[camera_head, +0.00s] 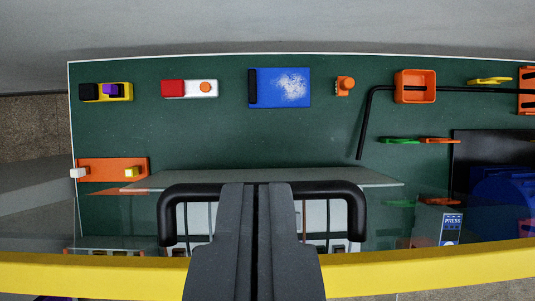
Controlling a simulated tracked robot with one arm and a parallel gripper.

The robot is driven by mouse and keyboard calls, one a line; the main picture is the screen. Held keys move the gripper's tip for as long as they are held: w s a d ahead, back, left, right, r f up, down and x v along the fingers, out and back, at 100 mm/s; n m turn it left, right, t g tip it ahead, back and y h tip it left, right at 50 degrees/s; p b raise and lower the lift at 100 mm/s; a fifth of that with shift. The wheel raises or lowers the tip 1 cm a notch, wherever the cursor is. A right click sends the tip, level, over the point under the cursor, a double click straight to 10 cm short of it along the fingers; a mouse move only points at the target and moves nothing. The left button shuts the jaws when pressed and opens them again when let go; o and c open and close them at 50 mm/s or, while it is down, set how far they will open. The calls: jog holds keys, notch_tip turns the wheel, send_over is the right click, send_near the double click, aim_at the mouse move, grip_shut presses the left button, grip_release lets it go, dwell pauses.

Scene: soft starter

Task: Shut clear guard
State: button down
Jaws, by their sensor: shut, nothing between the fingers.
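The clear guard (100,215) is a see-through panel across the lower part of the view, with a yellow edge strip (420,272) along the bottom. A black U-shaped handle (325,188) stands at its middle. My gripper (257,187) is shut and empty, its dark fingers pointing up the picture. It overlaps the middle of the handle bar and hides part of it. I cannot tell whether the fingers touch the handle. Green board shows through the panel and beyond it.
On the green board (220,130) are a yellow-black switch (122,92), a red-white block (190,89), a blue block (290,87), an orange knob (345,86) and a black bent rod (364,120) through an orange bracket (415,87). An orange plate (105,170) sits left. Dark blue parts (500,200) stand right.

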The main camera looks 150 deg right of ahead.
notch_tip(320, 180, down, 9)
jog(key=b, duration=0.8)
jog(key=shift+a+f, duration=0.2)
jog(key=shift+a, duration=0.05)
jog(key=shift+d, duration=0.1)
